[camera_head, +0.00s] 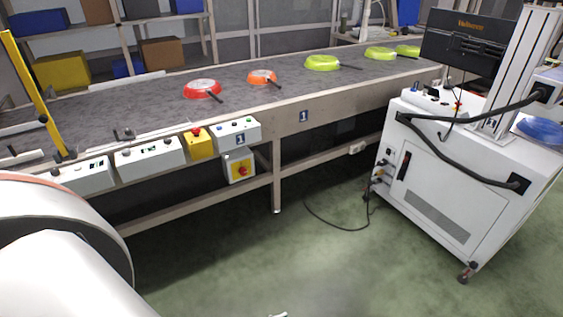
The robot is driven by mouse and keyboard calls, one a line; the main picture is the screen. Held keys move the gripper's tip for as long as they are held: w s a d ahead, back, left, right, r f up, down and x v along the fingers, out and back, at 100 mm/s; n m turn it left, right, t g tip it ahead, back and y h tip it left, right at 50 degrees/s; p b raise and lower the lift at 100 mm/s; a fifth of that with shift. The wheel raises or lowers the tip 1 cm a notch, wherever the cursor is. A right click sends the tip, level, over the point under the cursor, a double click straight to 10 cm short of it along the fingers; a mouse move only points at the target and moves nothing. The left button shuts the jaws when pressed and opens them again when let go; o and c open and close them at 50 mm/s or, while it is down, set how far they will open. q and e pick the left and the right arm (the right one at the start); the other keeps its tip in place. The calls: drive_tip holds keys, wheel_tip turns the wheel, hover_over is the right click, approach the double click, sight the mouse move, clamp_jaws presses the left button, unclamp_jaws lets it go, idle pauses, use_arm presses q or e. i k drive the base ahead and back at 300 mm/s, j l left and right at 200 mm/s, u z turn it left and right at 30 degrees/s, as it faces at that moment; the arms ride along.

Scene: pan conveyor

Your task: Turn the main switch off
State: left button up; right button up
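The main switch (241,171) appears to be the red rotary knob on a yellow plate, on a small light-grey box hanging under the conveyor's front edge. It is too small to tell which way the knob is turned. Large white parts at the lower left look like my own arm, well in front of and to the left of the switch. Neither gripper can be made out in the view. A small pale sliver at the bottom edge is too cut off to identify.
Above the switch is a grey button box (237,132), with a yellow box with a red button (197,143) to its left. The conveyor (140,107) carries orange and green pans. A conveyor leg (277,180) stands right of the switch. A white cabinet (440,200) and cable are at right.

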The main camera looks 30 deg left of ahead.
sight(243, 171)
drive_tip(key=i+u, duration=0.2)
drive_tip(key=i, duration=0.25)
drive_tip(key=i+l+u, duration=0.25)
drive_tip(key=i, duration=0.15)
drive_tip(key=i+l+u, duration=0.2)
drive_tip(key=i, duration=0.2)
drive_tip(key=i+l+u, duration=0.15)
drive_tip(key=u, duration=0.2)
drive_tip(key=i+l+u, duration=0.2)
drive_tip(key=u, duration=0.15)
drive_tip(key=i+l+u, duration=0.45)
drive_tip(key=l+u, duration=0.15)
drive_tip(key=i+l+u, duration=0.1)
drive_tip(key=l+u, duration=0.15)
drive_tip(key=l, duration=0.2)
